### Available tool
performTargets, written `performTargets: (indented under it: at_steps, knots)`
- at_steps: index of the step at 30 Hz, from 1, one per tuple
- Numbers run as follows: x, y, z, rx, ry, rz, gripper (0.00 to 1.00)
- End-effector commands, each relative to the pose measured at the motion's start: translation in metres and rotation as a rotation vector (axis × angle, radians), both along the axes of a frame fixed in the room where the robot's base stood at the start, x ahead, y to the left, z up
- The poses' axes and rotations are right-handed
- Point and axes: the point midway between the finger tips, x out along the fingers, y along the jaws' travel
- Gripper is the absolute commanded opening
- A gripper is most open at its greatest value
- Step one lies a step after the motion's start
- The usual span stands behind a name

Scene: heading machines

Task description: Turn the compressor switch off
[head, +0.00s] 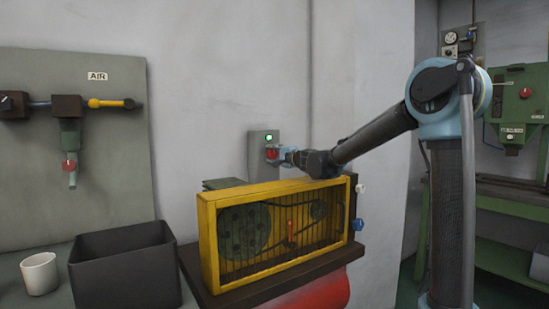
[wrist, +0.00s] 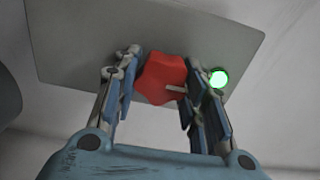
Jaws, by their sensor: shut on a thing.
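The compressor switch is a red knob (wrist: 162,78) with a pale pointer line, mounted on a grey plate (wrist: 85,45). A green lamp (wrist: 219,77) glows beside it on the plate. In the head view the switch box (head: 257,139) is on the wall behind the yellow compressor guard, with the green lamp (head: 268,137) lit above the red knob (head: 271,154). My gripper (wrist: 158,92) has its fingers on either side of the red knob and is shut on it. It also shows in the head view (head: 277,155), where it partly hides the knob.
The yellow compressor guard (head: 206,246) stands below my arm, over a red tank (head: 318,293). A dark bin (head: 126,277) and a white mug (head: 40,273) are at the left, under the AIR panel (head: 110,190). A green drill machine (head: 518,97) stands at the right.

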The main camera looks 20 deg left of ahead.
Motion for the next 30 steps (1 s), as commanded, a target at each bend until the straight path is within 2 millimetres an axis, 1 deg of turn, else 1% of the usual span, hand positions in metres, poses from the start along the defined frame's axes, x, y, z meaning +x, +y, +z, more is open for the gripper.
performTargets:
  at_steps: [2,3,6,16,20,23,30]
  knots:
    - [-0.001,-0.001,-0.002,-0.001,-0.002,-0.001,0.15]
    - [-0.001,-0.001,-0.002,-0.001,-0.002,-0.001,0.41]
    - [-0.001,-0.001,-0.002,-0.001,-0.001,-0.001,0.62]
    - [-0.001,-0.001,-0.001,0.0,0.0,0.0,0.62]
    - [-0.005,-0.005,0.0,0.0,0.0,0.0,0.62]
    - [-0.011,-0.013,0.0,0.0,0.0,0.0,0.62]
    - [-0.035,-0.042,-0.001,-0.001,0.001,0.0,0.62]
